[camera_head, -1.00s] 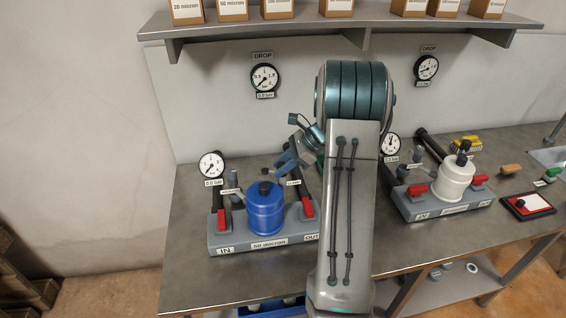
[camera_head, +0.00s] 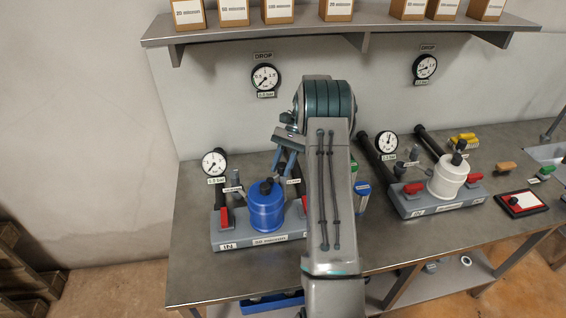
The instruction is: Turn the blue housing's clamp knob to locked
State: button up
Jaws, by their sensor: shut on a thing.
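The blue housing (camera_head: 267,212) stands upright on the left grey manifold block (camera_head: 262,240), with a black clamp knob (camera_head: 266,188) on its top. My gripper (camera_head: 276,178) comes down from behind and to the right, its fingers at the knob's top. It is shut on the clamp knob, though the contact is small and partly hidden. Small labels (camera_head: 233,190) stand to either side of the knob, too small to read. The right part of the block is hidden behind my arm.
Red valve handles (camera_head: 226,218) flank the blue housing. A pressure gauge (camera_head: 214,162) stands behind it on the left. A white housing (camera_head: 449,175) on a second block stands to the right. A shelf with boxes (camera_head: 278,11) hangs above. The bench's front left is clear.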

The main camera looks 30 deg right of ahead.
jog(key=shift+o, duration=0.2)
jog(key=n+g+h, duration=0.1)
jog(key=n+g, duration=0.1)
jog(key=n, duration=0.1)
jog(key=shift+s+a+f+n+h, duration=0.1)
jog(key=shift+a+f+n+h, duration=0.1)
jog(key=shift+n+h, duration=0.15)
jog(key=shift+o, duration=0.2)
jog(key=shift+d+n+g+h, duration=0.1)
jog(key=shift+n+g+h, duration=0.25)
jog(key=shift+n, duration=0.1)
jog(key=shift+d+f, duration=0.1)
jog(key=o, duration=0.9)
jog(key=shift+s, duration=0.15)
jog(key=shift+c, duration=0.2)
jog(key=shift+r, duration=0.2)
